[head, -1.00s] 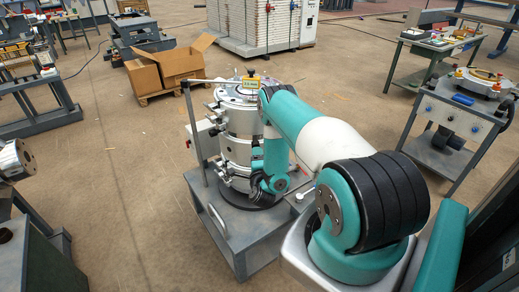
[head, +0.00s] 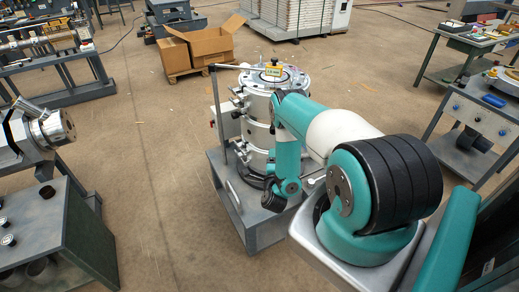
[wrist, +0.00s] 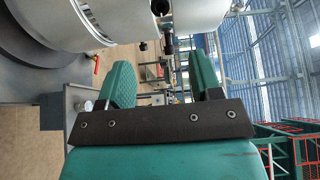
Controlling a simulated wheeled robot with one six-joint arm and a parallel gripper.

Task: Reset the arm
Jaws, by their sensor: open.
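My arm stretches from the lower right toward the middle in the head view, bent with its end section hanging down beside a silver cylindrical machine (head: 258,128). In the head view the gripper itself is hidden. In the wrist view my gripper (wrist: 160,85) shows two teal fingers spread apart with nothing between them. The machine's silver body also shows in the wrist view (wrist: 195,15), close beyond the fingers. I cannot tell whether anything touches it.
A dark workbench (head: 60,235) is at the lower left, cardboard boxes (head: 208,43) are behind, and a wheeled tool cart (head: 470,125) is at right. Floor between is clear.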

